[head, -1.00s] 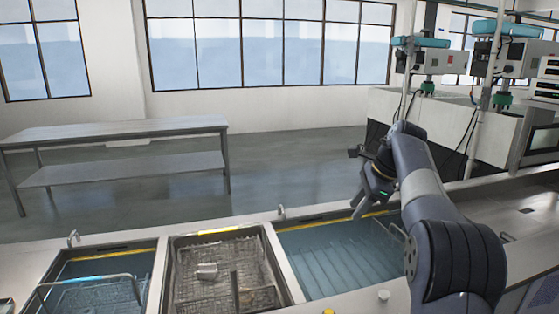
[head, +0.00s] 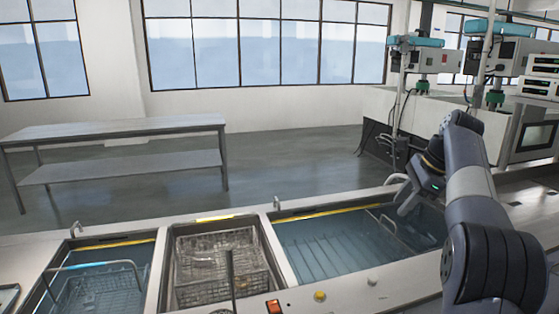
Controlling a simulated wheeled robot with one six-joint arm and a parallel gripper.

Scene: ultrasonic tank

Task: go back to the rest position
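My gripper (head: 399,194) hangs at the end of my arm at the right, over the far right part of the right tank (head: 335,250). Its two fingers look apart, with nothing seen between them. The arm is bent, with its elbow high and the wrist pointing down and left. The right tank holds bluish liquid and a wire basket with a raised handle.
A middle tank (head: 262,222) holds a wire basket (head: 212,262). A left tank (head: 150,243) holds liquid and another basket. A steel table (head: 110,130) stands behind on open floor. Machines on posts (head: 425,60) and a counter stand at the right.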

